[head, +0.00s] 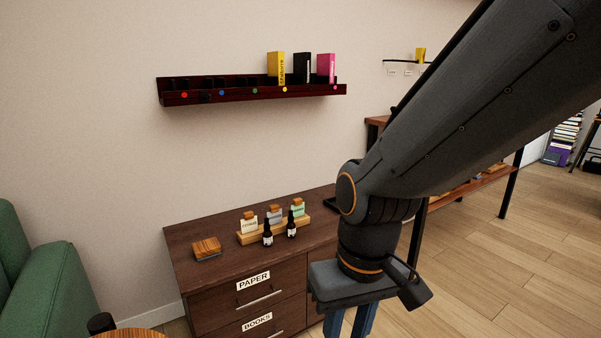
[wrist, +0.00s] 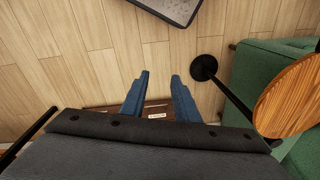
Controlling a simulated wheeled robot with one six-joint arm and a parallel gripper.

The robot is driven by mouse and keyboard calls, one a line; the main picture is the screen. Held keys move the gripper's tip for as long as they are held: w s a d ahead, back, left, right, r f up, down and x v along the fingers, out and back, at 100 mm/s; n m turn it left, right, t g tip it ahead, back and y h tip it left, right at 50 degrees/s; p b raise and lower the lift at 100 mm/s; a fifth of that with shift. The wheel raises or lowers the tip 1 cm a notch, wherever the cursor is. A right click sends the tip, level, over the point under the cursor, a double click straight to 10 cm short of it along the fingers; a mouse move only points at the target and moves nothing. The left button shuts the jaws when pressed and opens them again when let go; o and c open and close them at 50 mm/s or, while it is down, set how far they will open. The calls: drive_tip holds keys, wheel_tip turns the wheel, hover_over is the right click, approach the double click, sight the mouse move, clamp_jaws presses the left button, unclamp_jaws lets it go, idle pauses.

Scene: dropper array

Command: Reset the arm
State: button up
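My arm reaches in from the upper right in the head view and bends down at the wrist. My gripper (head: 348,328) points down in front of the dresser's right end, its blue fingers cut off by the lower edge. In the wrist view my gripper (wrist: 160,75) shows two blue fingers apart with nothing between them, above the wooden floor (wrist: 105,45). The gripper is open and empty.
The dark dresser (head: 188,240) carries a wooden rack (head: 303,224) with labelled cards, two dropper bottles (head: 267,234) and a wooden block (head: 206,247). A wall shelf (head: 210,97) holds books. A green sofa (head: 50,285) and round table (wrist: 290,95) stand nearby.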

drive_tip(key=s+d+r+m+h+p, duration=0.1)
drive_tip(key=s+d+r+m+p, duration=0.1)
drive_tip(key=d+r+p, duration=1)
wheel_tip(320, 180, up, 4)
drive_tip(key=m+p, duration=0.1)
drive_tip(key=p, duration=0.6)
drive_tip(key=shift+s+d+f+m, duration=0.15)
drive_tip(key=shift+s+d+m, duration=0.05)
drive_tip(key=shift+d+m, duration=0.1)
